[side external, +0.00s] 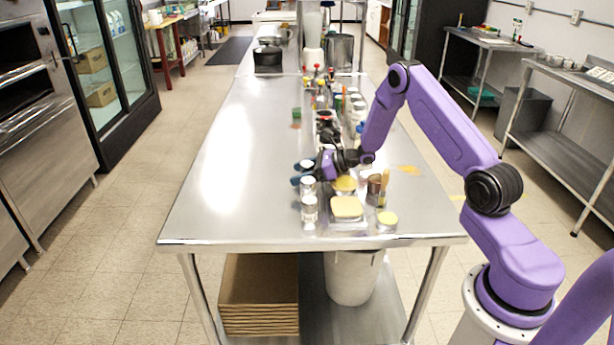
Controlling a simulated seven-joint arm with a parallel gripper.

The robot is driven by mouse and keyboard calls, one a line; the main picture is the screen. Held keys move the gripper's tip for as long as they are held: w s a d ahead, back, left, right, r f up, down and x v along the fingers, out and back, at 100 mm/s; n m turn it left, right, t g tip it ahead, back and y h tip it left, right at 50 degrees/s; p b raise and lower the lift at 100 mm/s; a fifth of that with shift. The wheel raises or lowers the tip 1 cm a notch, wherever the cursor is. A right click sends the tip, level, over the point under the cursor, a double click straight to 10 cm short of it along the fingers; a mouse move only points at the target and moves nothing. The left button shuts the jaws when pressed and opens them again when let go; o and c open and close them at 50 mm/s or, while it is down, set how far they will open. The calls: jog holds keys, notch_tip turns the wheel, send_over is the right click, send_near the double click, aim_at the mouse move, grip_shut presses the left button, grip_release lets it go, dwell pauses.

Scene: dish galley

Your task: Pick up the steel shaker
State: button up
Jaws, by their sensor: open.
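Two small shiny cylinders that look like steel shakers stand on the steel table's near half. One shaker (308,187) is right by my gripper's fingers, and a second similar one (309,209) stands just in front of it. I cannot tell which is the task's shaker. My gripper (300,172) is open, low over the table, with its dark bluish fingertips pointing left. The fingers are beside and behind the top of the farther shaker. Whether they touch it is too small to tell.
A clear container with a yellow top (347,207), a small yellow-topped tub (387,219) and a brown jar (375,187) crowd the right of the shakers. The table's left side (235,170) is bare.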

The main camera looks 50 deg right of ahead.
jog(key=c, duration=1.1)
jog(key=shift+r, duration=0.15)
